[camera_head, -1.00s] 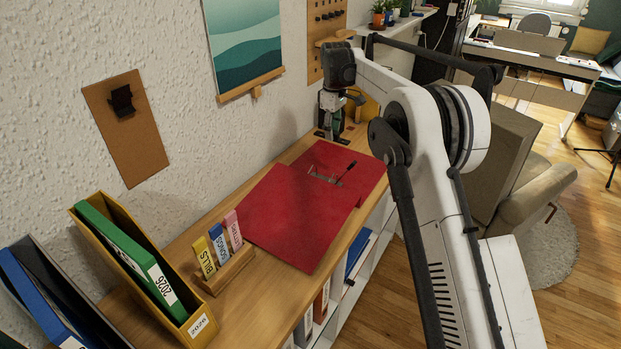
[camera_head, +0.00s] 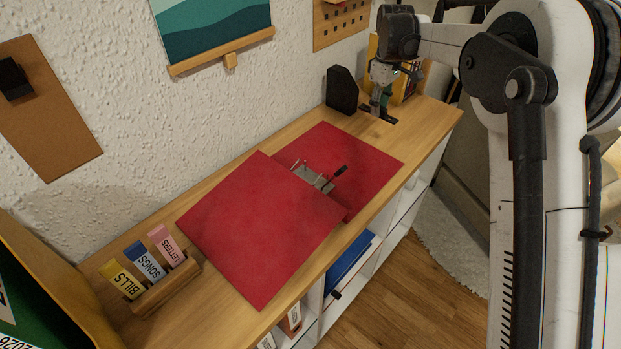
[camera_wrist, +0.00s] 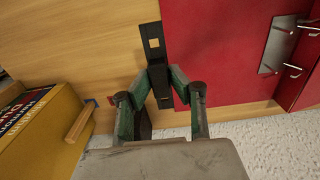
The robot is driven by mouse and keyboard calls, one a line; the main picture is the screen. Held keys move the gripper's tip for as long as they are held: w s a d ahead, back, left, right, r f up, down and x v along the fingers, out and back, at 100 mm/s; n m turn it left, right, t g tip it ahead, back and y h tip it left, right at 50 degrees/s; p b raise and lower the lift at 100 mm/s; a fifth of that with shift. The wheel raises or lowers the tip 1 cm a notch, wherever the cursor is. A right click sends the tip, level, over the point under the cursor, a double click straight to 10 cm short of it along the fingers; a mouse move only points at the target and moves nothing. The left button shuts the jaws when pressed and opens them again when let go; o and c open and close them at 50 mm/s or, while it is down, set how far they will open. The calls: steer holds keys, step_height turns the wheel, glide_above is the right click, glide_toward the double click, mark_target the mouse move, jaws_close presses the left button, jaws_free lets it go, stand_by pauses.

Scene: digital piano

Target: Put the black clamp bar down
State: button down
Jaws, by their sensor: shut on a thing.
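The black clamp bar (camera_wrist: 155,57) is a narrow flat strip with a square hole near one end, seen in the wrist view. My gripper (camera_wrist: 160,76) is shut on its middle with both green-sided fingers. In the head view my gripper (camera_head: 380,105) points down at the far end of the wooden top, and the bar (camera_head: 390,120) shows low beneath it. The bar looks level and at or just above the wood; I cannot tell if it touches. The open red binder (camera_head: 262,215) lies beside it, with a metal lever mechanism (camera_head: 313,178).
A black bookend (camera_head: 342,90) stands by the wall, left of my gripper. A yellow box or file (camera_wrist: 50,125) is close on the left in the wrist view. A wooden label holder (camera_head: 168,290) stands at the near end. Bare wood (camera_head: 425,121) lies right of the gripper.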

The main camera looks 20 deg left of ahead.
steer(key=shift+d, duration=0.1)
glide_above(405, 138)
step_height(405, 138, down, 7)
steer(key=shift+s+r+p, duration=0.1)
steer(key=shift+s+p, duration=0.05)
steer(key=shift+p, duration=0.2)
steer(key=shift+f, duration=2.1)
steer(key=shift+f, duration=0.15)
steer(key=c, duration=1.6)
jaws_free()
